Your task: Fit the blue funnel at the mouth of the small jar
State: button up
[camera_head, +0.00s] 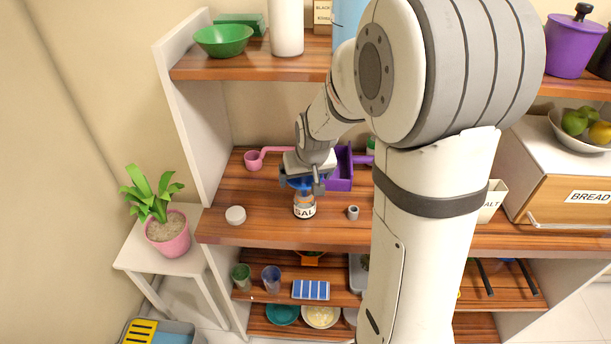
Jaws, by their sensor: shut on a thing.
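The blue funnel (297,183) is held by my gripper (303,184) directly above the jar. My gripper points down and is shut on the funnel. The funnel is mostly hidden by the fingers, and I cannot tell whether its spout is inside the jar's mouth or just above it.
A white round lid (236,215) lies left of the jar and a small grey cup (353,212) stands right. Behind are a pink scoop (254,160) and a purple bin (341,170). The counter's front left is clear. An upper shelf (215,69) overhangs the back.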

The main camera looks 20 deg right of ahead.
jog(key=shift+f+b, duration=0.3)
jog(key=shift+f, duration=0.1)
jog(key=o, duration=0.7)
jog(key=shift+o, duration=0.2)
jog(key=shift+r, duration=0.1)
jog(key=v, duration=0.7)
jog(key=shift+r+b, duration=0.1)
jog(key=shift+b, duration=0.25)
jog(key=shift+s+r, duration=0.2)
